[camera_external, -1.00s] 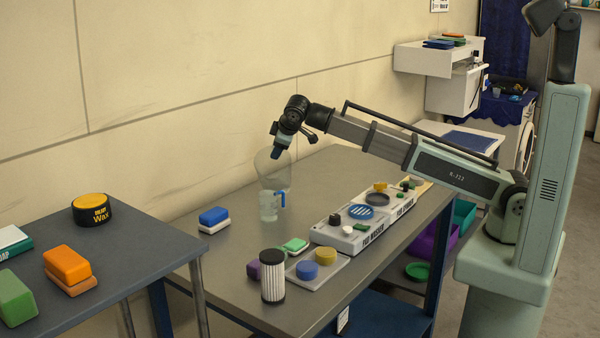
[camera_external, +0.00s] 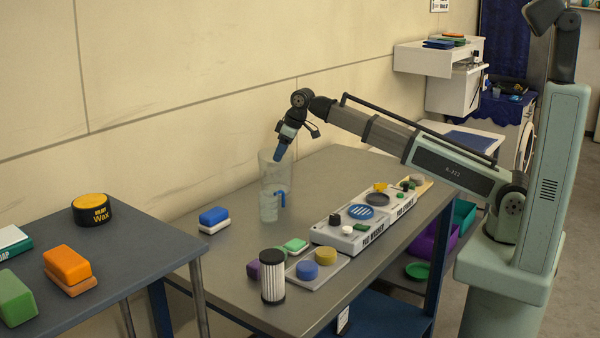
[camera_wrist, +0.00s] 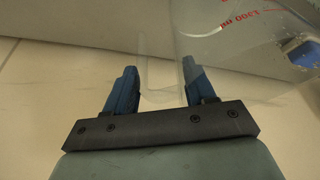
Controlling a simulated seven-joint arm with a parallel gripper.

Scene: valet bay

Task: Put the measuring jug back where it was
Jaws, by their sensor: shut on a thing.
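A large clear vessel (camera_external: 275,172), apparently the measuring jug, hangs below my gripper (camera_external: 280,156) in the external view. It looks nearly upright. In the wrist view the jug (camera_wrist: 235,45) fills the upper right and bears red print. A smaller clear vessel (camera_external: 268,207) with a blue handle stands on the grey table, in front of and below the jug. The jug's lower end overlaps it, so I cannot tell whether they touch or whether the jug meets the table.
A blue-and-white sponge (camera_external: 213,220) lies to the left on the grey table (camera_external: 225,262). To the right are labelled white trays (camera_external: 335,238) with pads. A ribbed filter (camera_external: 272,278) stands near the front. The wall runs close behind.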

